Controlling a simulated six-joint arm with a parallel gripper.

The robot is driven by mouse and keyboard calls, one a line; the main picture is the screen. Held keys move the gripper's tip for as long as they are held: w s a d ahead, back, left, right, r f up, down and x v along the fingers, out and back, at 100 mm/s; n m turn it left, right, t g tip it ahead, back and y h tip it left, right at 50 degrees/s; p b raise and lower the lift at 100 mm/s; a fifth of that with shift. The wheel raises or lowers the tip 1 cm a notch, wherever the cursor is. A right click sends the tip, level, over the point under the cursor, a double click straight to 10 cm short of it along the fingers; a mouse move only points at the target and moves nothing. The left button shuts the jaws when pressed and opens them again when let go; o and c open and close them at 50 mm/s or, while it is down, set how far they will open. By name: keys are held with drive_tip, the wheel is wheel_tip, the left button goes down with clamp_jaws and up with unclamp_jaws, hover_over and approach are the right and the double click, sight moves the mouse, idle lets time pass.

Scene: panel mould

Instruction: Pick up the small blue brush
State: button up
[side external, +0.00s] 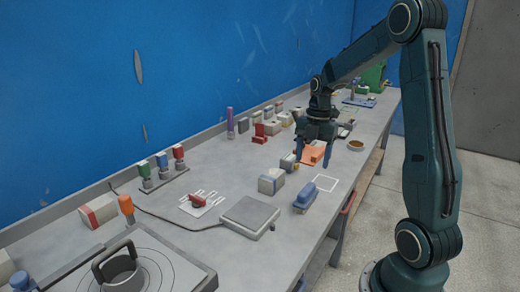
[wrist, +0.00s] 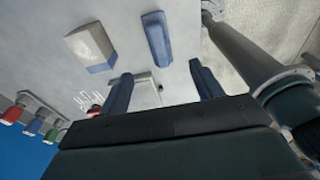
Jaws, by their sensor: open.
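The small blue brush (side external: 306,198) lies on the workbench near its front edge, with a pale strip along its lower side. In the wrist view the blue brush (wrist: 156,38) lies beyond my fingertips, between their lines. My gripper (side external: 314,154) is open above the bench, farther along it than the brush and apart from it. The gripper's two blue fingers (wrist: 160,72) also show spread and empty in the wrist view. An orange object (side external: 312,154) shows by the fingers; whether they touch it I cannot tell.
A white and blue box (side external: 271,180) stands left of the brush, and a grey scale (side external: 249,216) is nearer the camera. A small bowl (side external: 356,145) sits right of my gripper.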

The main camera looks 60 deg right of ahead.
sight(307, 188)
drive_tip(key=f, duration=0.5)
drive_tip(key=a+f, duration=0.1)
drive_tip(key=f, duration=0.1)
drive_tip(key=shift+f, duration=0.2)
drive_tip(key=shift+w+a+f, duration=0.1)
drive_tip(key=shift+a+f, duration=0.05)
drive_tip(key=shift+f, duration=1.15)
drive_tip(key=shift+a+f, duration=0.15)
drive_tip(key=shift+f, duration=1.1)
drive_tip(key=c, duration=1.1)
drive_tip(key=shift+r, duration=0.15)
wheel_tip(307, 188, up, 20)
drive_tip(key=shift+f, duration=0.1)
